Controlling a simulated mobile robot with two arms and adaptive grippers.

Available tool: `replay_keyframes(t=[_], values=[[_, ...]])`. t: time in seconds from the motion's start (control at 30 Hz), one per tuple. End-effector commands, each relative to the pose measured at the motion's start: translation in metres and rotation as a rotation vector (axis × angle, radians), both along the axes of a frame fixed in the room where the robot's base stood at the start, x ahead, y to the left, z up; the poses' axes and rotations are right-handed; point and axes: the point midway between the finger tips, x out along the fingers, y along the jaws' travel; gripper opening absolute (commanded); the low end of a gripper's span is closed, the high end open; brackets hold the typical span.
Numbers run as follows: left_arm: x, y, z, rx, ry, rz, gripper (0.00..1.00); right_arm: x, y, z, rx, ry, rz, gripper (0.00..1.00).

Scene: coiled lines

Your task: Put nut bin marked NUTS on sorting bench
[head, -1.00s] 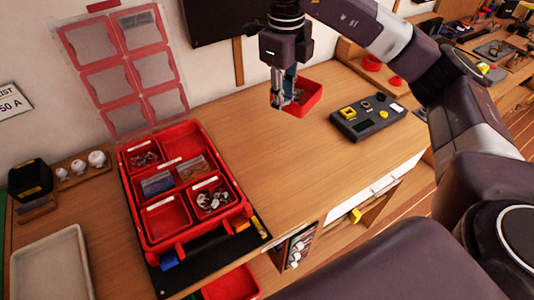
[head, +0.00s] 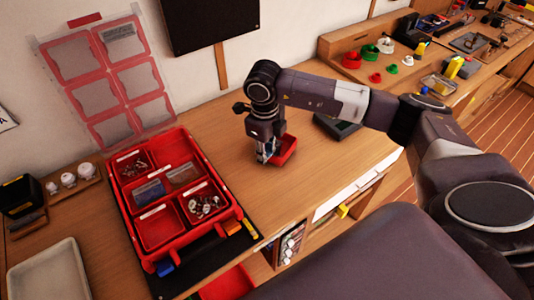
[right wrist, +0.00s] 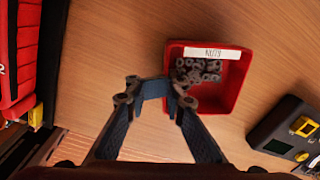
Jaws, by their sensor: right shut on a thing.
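The red nut bin (head: 288,152) is in the grip of my right gripper (head: 268,156), low over the wooden bench (head: 310,160). In the right wrist view the bin (right wrist: 232,100) shows a white label reading NUTS and grey nuts inside. The fingers of my right gripper (right wrist: 155,92) are closed on the bin's left wall there. The bin looks about level. I cannot tell whether its base touches the bench top. My left gripper is not in view.
A red divided organizer (head: 150,250) on a dark mat stands to the left of the bin, with small parts in it. A dark device (head: 338,127) lies just behind and right of the bin. A pale tray (head: 50,272) is at the lower left. Bench between organizer and bin is clear.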

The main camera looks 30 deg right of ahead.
Motion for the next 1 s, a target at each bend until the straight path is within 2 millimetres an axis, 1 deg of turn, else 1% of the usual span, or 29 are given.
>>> replay_keyframes(t=[0.1,0.33,0.43,0.47,0.67,1.0], values=[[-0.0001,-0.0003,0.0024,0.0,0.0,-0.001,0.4,0.0001,0.0004,-0.0068,0.0,-0.001,0.0,0.0],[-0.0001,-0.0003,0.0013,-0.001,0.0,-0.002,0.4,0.0003,0.0003,-0.0075,0.001,-0.002,0.0,0.0],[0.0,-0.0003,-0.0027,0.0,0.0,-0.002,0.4,0.0003,0.0003,-0.0113,0.001,-0.002,0.0,0.0],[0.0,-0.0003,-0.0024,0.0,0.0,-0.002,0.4,0.0002,0.0002,-0.011,0.001,-0.002,0.0,0.11],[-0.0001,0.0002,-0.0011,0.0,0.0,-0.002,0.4,0.0,0.0001,-0.0099,0.0,-0.001,0.0,0.33],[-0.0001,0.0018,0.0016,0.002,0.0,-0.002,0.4,0.0001,0.0001,-0.007,0.0,-0.001,0.0,0.34]])
